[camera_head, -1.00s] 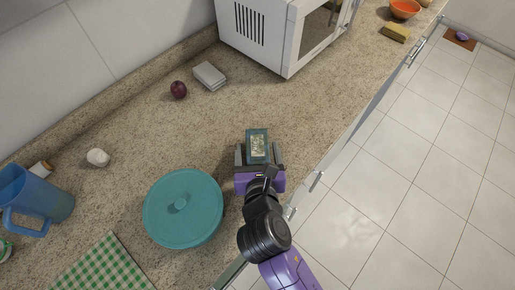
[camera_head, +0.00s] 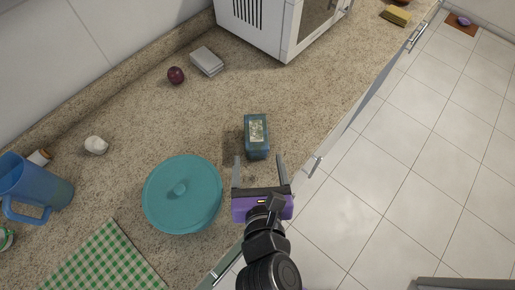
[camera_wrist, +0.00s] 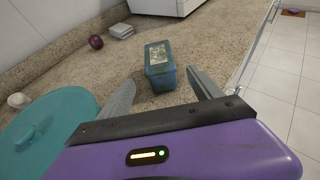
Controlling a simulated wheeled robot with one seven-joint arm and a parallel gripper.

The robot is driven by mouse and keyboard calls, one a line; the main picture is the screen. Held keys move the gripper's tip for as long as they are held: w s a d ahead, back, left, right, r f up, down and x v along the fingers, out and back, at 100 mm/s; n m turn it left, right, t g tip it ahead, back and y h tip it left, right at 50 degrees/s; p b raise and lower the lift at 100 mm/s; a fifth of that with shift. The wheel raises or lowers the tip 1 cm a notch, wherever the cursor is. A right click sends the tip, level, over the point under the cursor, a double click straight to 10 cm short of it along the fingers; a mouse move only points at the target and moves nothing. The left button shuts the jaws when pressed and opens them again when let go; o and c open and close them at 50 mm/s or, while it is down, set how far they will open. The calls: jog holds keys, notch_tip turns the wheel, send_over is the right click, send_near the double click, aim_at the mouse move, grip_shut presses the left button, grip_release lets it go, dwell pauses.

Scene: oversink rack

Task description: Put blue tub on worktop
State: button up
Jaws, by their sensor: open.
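The blue tub (camera_head: 257,148), a small box-shaped tub with a patterned pale label on its lid, stands upright on the speckled worktop (camera_head: 310,105). In the wrist view the tub (camera_wrist: 160,74) is just beyond the fingertips, near the middle. My gripper (camera_head: 259,158) is open, with its two grey fingers spread to either side of the tub's near end. In the wrist view the fingers (camera_wrist: 160,88) do not touch the tub, and nothing is between them.
A round teal lidded pot (camera_head: 183,215) stands left of my gripper. A white microwave (camera_head: 270,28), a dark red onion (camera_head: 176,75) and a grey-white box (camera_head: 207,61) are at the back. A blue pitcher (camera_head: 50,192) and green checked cloth (camera_head: 105,265) are left. Worktop around the tub is clear.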

jog(key=shift+s+d+r, duration=0.15)
jog(key=shift+s+r, duration=0.15)
jog(key=shift+s, duration=0.35)
jog(key=s+d+f+m+g+y, duration=0.1)
jog(key=s+d+f+m, duration=0.4)
jog(key=s+d+m, duration=0.75)
jog(key=s+d+r+m+t+h, duration=0.1)
jog(key=s+d+r+m, duration=0.3)
jog(key=m, duration=0.8)
jog(key=s+d+r+m+t+h, duration=0.1)
jog(key=s+d+r+m, duration=0.3)
jog(key=m, duration=0.9)
jog(key=shift+d+h, duration=0.3)
jog(key=shift+r, duration=0.1)
jog(key=shift+c, duration=0.4)
